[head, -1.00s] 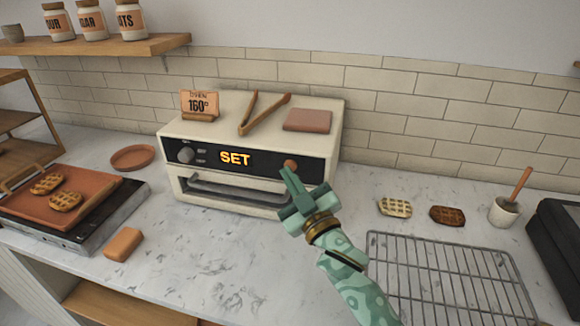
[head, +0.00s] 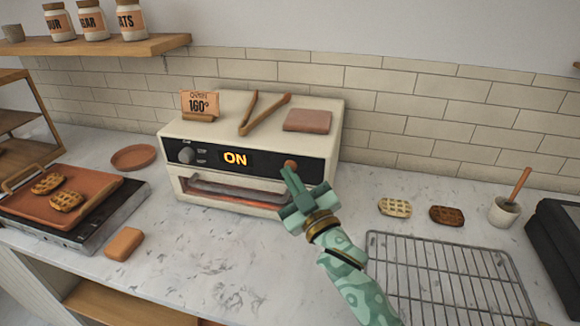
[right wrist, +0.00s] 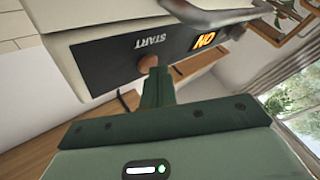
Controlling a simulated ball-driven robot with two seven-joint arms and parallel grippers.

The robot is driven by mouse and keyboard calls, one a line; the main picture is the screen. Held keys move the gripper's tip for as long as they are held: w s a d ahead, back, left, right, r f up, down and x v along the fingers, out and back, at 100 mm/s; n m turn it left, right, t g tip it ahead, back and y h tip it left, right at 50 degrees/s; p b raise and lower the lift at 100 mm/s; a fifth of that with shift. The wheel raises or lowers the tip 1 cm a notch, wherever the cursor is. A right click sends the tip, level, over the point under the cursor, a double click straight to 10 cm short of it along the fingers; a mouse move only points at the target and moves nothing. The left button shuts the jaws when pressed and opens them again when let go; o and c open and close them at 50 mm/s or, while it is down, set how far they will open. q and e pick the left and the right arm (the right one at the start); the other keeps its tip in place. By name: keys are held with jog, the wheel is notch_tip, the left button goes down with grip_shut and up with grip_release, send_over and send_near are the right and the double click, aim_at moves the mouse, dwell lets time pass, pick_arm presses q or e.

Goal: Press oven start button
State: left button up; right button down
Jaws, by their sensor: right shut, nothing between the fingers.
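The cream toaster oven (head: 255,120) stands on the counter against the tiled wall. Its display (head: 236,158) reads ON, and an orange glow shows behind its door. The round copper start button (head: 290,165) is at the right of the black panel; in the right wrist view the button (right wrist: 147,63) sits beside the word START. My right gripper (head: 286,174) is shut and empty, its fingertips at the button's lower edge in the head view. In the right wrist view the fingertips (right wrist: 157,72) look very close to the button; I cannot tell whether they touch. My left gripper is not in view.
Tongs (head: 264,110), a brown pad (head: 308,120) and a 160° card (head: 200,106) are on the oven top. A cooling rack (head: 450,270) lies at right. A tray (head: 95,188) with waffles sits at left. The counter before the oven is mostly clear.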

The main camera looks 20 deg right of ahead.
jog(key=shift+s+a, duration=0.35)
jog(key=shift+s, duration=0.2)
jog(key=s+a+p, duration=0.1)
jog(key=s, duration=0.1)
jog(key=s+a, duration=0.1)
jog(key=s, duration=0.1)
jog(key=shift+a+p, duration=0.4)
jog(key=shift+s, duration=0.1)
dwell(0.5)
